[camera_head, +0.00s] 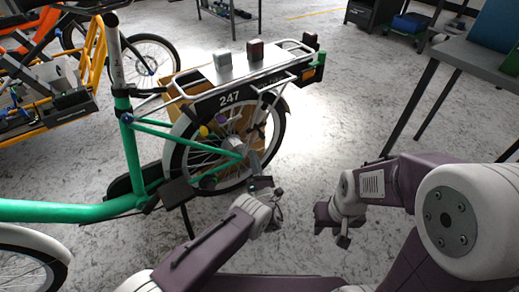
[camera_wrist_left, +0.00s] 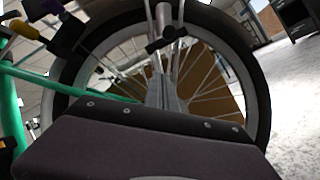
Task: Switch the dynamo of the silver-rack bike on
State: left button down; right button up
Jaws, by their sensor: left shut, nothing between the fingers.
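The green bike with the silver rack (camera_head: 262,66) stands at the left, its rear fender marked 247. Its rear wheel (camera_head: 176,158) also fills much of the left wrist view (camera_wrist_left: 258,100). A small yellow-tipped part (camera_head: 204,131) with a purple part beside it sits by this wheel; in the left wrist view the yellow piece (camera_wrist_left: 24,28) is at the upper left. I cannot tell for sure that it is the dynamo. My left gripper (camera_head: 268,188) is shut and empty, just right of the wheel hub. My right gripper (camera_head: 341,226) hangs farther right, away from the bike; its fingers are unclear.
An orange bike (camera_head: 50,95) is at the far left. A grey table (camera_head: 470,58) stands at the right. The floor between bike and table is clear.

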aim_at(263, 138)
pick_arm(q)
jog(key=r, duration=0.1)
jog(key=w+d+r+b, duration=0.1)
jog(key=w+d+r, duration=0.1)
jog(key=shift+w+d+r+b, duration=0.1)
jog(key=shift+r+b, duration=0.2)
jog(key=shift+r, duration=0.1)
jog(key=r+g+p, duration=0.1)
jog(key=d+r+n+g+y+p, duration=0.1)
jog(key=r+n+g+p, duration=0.1)
jog(key=shift+s+d+y+p, duration=0.2)
jog(key=shift+d+y+p, duration=0.1)
jog(key=shift+d+p, duration=0.05)
jog(key=shift+d+r+n+g, duration=0.4)
jog(key=shift+g, duration=0.2)
